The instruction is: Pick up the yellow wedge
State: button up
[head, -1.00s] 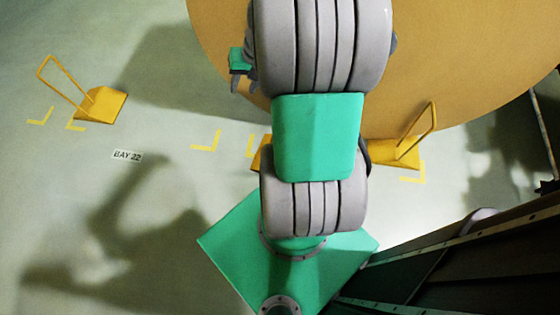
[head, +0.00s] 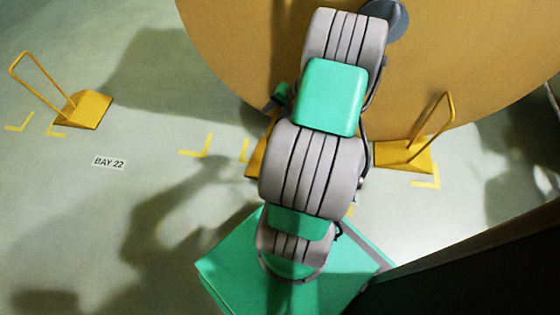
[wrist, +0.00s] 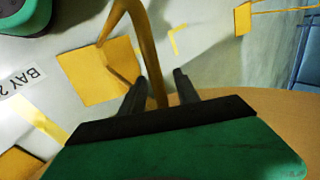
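In the wrist view a yellow wedge (wrist: 88,72) lies on the pale floor, just beyond my gripper (wrist: 158,88). Its upright yellow handle (wrist: 143,50) runs down between my two dark fingers. The fingers stand apart, with gaps visible beside the handle, so it is not clamped. In the head view one yellow wedge (head: 257,160) is mostly hidden behind my arm, at the roll's edge. My fingertips are not clearly visible there. Another wedge with a hoop handle (head: 82,108) sits at left, and one more (head: 403,155) sits at right against the roll.
A huge brown kraft roll (head: 230,50) fills the top of the head view and borders the fingers in the wrist view (wrist: 285,108). The floor carries yellow corner marks (head: 195,147) and a BAY 22 label (head: 109,163). Floor at left is open.

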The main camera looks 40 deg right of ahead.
jog(key=shift+r, duration=0.1)
jog(key=shift+c, duration=0.6)
grip_shut()
dwell(0.6)
jog(key=shift+d+r, duration=0.1)
jog(key=shift+r, duration=0.05)
